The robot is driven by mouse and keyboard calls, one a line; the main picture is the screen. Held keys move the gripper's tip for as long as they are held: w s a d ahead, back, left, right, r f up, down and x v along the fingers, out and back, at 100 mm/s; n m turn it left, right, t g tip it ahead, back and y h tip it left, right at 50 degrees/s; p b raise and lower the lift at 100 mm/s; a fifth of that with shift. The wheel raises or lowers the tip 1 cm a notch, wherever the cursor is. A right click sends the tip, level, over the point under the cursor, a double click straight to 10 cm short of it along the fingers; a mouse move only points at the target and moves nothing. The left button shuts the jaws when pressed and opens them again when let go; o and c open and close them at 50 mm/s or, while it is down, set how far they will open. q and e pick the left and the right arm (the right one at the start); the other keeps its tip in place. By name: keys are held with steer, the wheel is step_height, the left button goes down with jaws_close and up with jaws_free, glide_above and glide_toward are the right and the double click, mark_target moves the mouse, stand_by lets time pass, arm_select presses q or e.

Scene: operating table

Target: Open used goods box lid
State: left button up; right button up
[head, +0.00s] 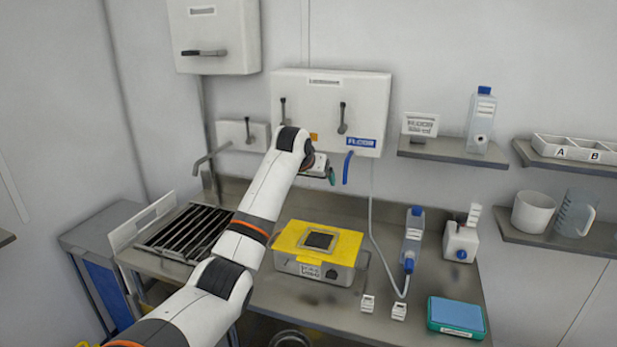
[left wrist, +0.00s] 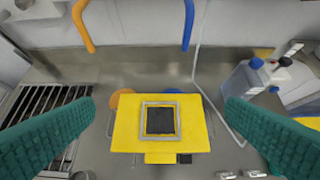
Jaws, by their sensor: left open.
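The used goods box (head: 312,268) is a grey metal box with a label on its front, standing on the steel worktop. Its yellow lid (head: 345,243) lies flat on top, with a dark square in a grey frame at its middle. In the left wrist view the lid (left wrist: 125,125) shows from above, roughly centred between my fingers. My left gripper (head: 325,172) is open and empty, above and behind the box in the head view. Its green fingers (left wrist: 160,108) are wide apart and do not appear to touch the lid. My right gripper is not in view.
A black slatted drain (head: 190,230) is left of the box. A blue-capped bottle (head: 413,235), white dispenser (head: 461,240) and teal-blue box (head: 456,316) stand to the right. Wall panels with an orange and a blue hose (head: 347,167) are behind. Shelves are at the right.

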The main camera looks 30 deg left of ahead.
arm_select(q)
steer(key=v, duration=0.3)
steer(key=shift+r+b, duration=0.1)
steer(key=shift+b, duration=0.25)
